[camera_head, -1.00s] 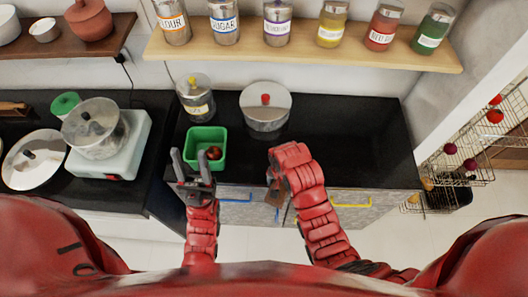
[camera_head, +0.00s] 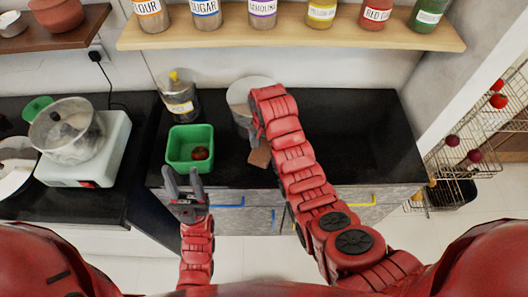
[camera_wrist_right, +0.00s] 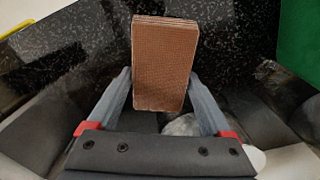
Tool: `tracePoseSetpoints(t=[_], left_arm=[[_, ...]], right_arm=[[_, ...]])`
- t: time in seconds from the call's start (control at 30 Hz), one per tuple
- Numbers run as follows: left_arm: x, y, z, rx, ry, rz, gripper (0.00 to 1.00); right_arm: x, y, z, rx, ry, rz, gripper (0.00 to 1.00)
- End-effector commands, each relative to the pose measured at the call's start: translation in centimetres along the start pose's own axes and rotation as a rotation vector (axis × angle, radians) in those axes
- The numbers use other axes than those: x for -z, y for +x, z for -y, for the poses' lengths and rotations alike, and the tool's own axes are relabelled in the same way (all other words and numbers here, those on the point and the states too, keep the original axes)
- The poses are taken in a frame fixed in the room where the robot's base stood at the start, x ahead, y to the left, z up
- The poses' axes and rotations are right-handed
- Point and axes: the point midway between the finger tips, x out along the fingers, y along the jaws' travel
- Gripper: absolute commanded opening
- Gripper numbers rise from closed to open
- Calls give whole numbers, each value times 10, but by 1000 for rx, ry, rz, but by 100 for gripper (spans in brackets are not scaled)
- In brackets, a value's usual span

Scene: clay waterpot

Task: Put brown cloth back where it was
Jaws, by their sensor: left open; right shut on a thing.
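The brown cloth (camera_wrist_right: 165,62) is a folded, flat block with layered edges. My right gripper (camera_wrist_right: 165,90) is shut on it, with a finger at each side in the right wrist view. In the head view the cloth (camera_head: 260,156) hangs below my right wrist, over the black countertop (camera_head: 350,135), right of the green bin; I cannot tell whether it touches the counter. My left gripper (camera_head: 185,184) is open and empty, with its fingers pointing up at the counter's front edge, in front of the green bin.
The green bin (camera_head: 177,150) holds a dark red round thing (camera_head: 200,153). A jar (camera_head: 180,97) stands behind it. A lidded pot (camera_head: 240,92) is partly hidden by my right arm. The counter's right side is clear. A shelf of jars (camera_head: 300,35) runs above.

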Motion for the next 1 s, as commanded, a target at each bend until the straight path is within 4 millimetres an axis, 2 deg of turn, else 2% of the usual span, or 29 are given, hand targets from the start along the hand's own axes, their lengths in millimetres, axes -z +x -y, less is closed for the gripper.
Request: tracePoseSetpoints(t=[0.1,0.33,0.73,0.77,0.83,1.0], left_arm=[[1,6,0,0,0,0,50],[4,21,1,0,0,0,50],[3,17,1,0,0,0,50],[3,17,1,0,0,0,50],[3,18,1,0,0,0,50],[3,18,1,0,0,0,50]], right_arm=[[1,3,1,-3,-1,2,23],[0,30,0,-3,-1,4,23],[1,40,1,-1,0,1,23],[1,39,1,-1,0,1,86],[1,38,1,-1,0,0,98],[1,38,1,-1,0,1,100]])
